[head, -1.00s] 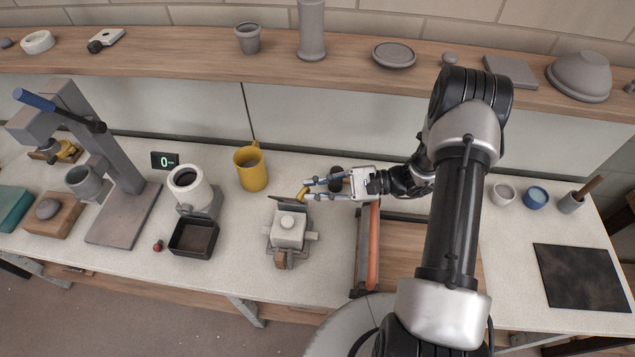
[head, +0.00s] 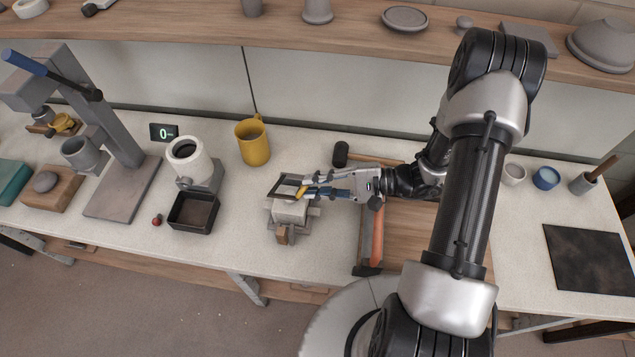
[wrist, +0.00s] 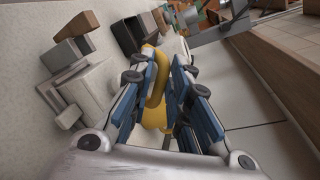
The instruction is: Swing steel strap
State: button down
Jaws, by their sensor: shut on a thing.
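A pale plaster block mould (head: 288,212) stands on the bench and also shows at the left of the wrist view (wrist: 90,88). The steel strap (head: 284,184) is a dark flat frame at the mould's top, tilted over its back part. The fingers hide where the grip joins the strap.
A yellow mug (head: 253,143) stands behind and left of the mould. Bench front-left of the mould is clear.

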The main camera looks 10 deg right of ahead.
jog(key=c, duration=1.7)
grip_release()
jog(key=shift+a, duration=0.15)
jog(key=shift+o, duration=0.2)
jog(key=v, duration=1.2)
